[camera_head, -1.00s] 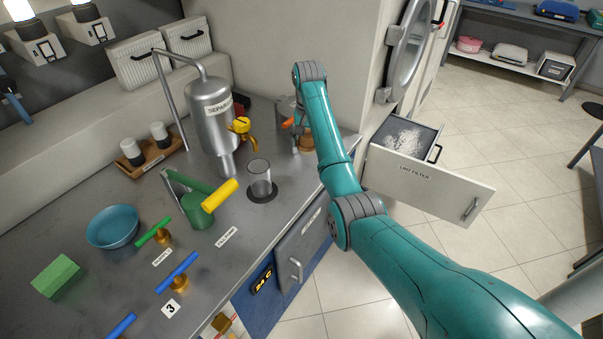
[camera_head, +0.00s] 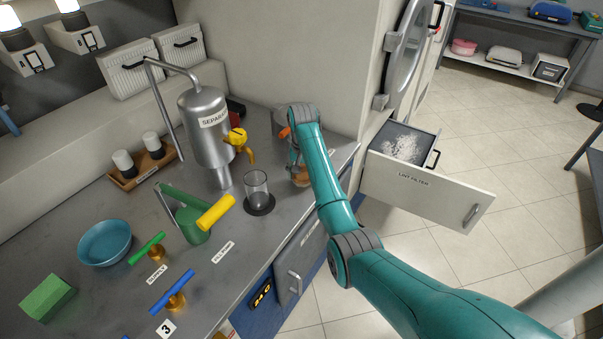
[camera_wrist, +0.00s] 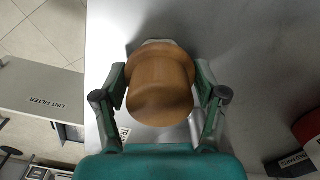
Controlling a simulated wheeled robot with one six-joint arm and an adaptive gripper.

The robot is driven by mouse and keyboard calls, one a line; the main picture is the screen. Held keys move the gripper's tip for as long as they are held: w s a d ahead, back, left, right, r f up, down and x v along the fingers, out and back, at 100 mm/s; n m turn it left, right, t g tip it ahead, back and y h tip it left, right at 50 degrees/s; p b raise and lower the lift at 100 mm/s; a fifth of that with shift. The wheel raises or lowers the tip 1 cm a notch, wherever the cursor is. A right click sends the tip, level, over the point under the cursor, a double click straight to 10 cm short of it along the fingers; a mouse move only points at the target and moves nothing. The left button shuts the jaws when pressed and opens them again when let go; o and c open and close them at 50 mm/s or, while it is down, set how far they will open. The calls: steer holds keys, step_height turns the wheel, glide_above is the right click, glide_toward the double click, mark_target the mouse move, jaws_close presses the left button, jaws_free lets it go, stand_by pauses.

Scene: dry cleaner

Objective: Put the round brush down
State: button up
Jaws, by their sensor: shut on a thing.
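The round brush is a turned wooden piece (camera_wrist: 160,82) in the middle of the wrist view, with a pale edge showing at its far end. My gripper (camera_wrist: 162,95) is shut on it, one finger on each side. In the head view the brush (camera_head: 300,178) shows as a small brown shape near the counter's right end, partly behind my arm. My gripper (camera_head: 295,160) is mostly hidden there by the arm. The brush is over the grey counter (camera_head: 230,262); I cannot tell whether it touches the surface.
A glass cylinder (camera_head: 256,188) stands left of the brush, below the separator (camera_head: 207,130) with its yellow tap. The lint filter drawer (camera_head: 425,185) is open to the right. A red object (camera_wrist: 308,132) stands at the wrist view's right edge. Bare counter surrounds the brush.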

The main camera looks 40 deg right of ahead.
steer(key=o, duration=1.1)
